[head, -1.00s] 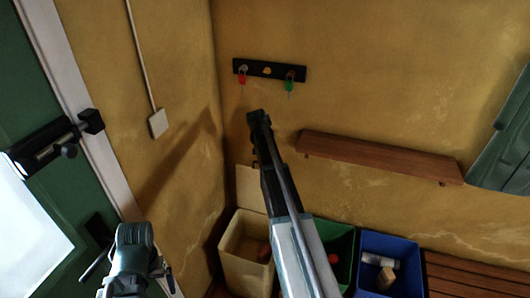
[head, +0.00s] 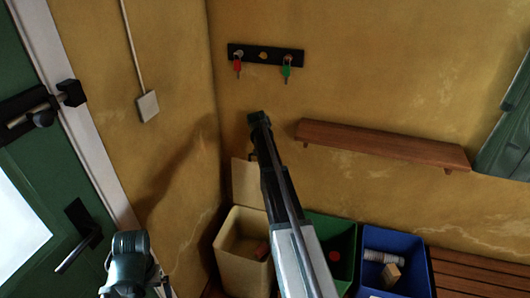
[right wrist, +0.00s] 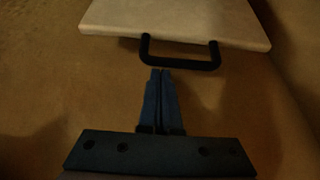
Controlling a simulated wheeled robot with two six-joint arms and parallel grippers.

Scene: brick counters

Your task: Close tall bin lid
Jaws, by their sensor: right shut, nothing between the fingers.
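The tall bin (head: 229,262) is cream and stands in the corner, open at the top. Its cream lid (head: 246,184) stands raised behind the opening, partly hidden by my right arm. In the right wrist view the lid (right wrist: 175,22) shows at the top, with a black bar handle (right wrist: 181,65) on its near edge. My right gripper (right wrist: 160,71) is shut and empty, its fingertips close to the handle bar; I cannot tell whether they touch it.
A green bin (head: 345,240) and a blue bin (head: 420,262) with small items stand right of the tall bin. A wooden shelf (head: 380,144) and a key rack (head: 264,53) are on the wall. A slatted wooden bench (head: 475,270) is at right.

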